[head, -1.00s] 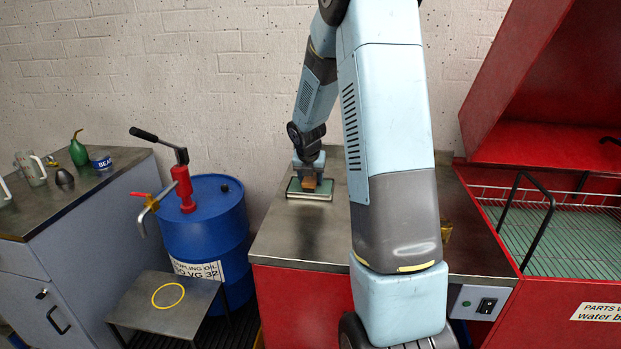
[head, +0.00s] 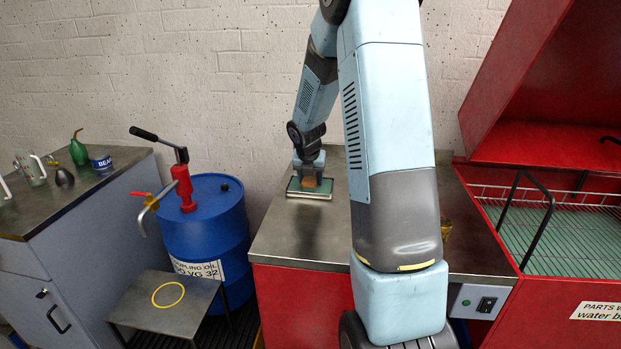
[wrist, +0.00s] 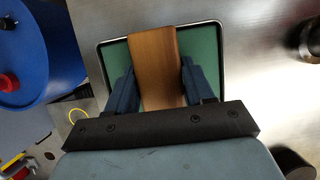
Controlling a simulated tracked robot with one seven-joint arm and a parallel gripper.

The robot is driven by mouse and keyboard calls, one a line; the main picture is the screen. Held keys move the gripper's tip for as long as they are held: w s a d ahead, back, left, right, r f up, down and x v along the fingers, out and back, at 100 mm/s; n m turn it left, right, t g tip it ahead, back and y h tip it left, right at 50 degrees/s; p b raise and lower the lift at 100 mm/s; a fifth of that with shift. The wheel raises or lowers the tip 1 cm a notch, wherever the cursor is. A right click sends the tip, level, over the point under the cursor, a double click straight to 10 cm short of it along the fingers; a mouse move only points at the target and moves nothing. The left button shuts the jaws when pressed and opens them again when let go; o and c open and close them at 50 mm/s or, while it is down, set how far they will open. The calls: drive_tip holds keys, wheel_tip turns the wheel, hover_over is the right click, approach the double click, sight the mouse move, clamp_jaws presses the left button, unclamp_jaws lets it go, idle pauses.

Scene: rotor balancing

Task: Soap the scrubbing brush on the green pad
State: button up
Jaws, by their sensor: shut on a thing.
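The green pad (head: 322,194) lies in a shallow metal-rimmed tray on the steel bench top. My gripper (head: 311,176) is over the pad and shut on the scrubbing brush, whose wooden body shows as a small brown block (head: 310,183). In the wrist view the brush's brown wooden back (wrist: 154,60) sits between the two dark blue fingers of my gripper (wrist: 158,85), with the green pad (wrist: 206,50) visible on both sides. The bristles are hidden under the wood, so I cannot tell whether they touch the pad.
The bench top (head: 285,240) is clear in front of the tray. A blue oil drum (head: 210,235) with a red pump (head: 184,185) stands to the left, beside a low metal stand (head: 165,305). A red parts washer (head: 545,150) with a wire basket is at the right.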

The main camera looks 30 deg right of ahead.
drive_tip(key=shift+r, duration=3.45)
drive_tip(key=shift+f, duration=3.45)
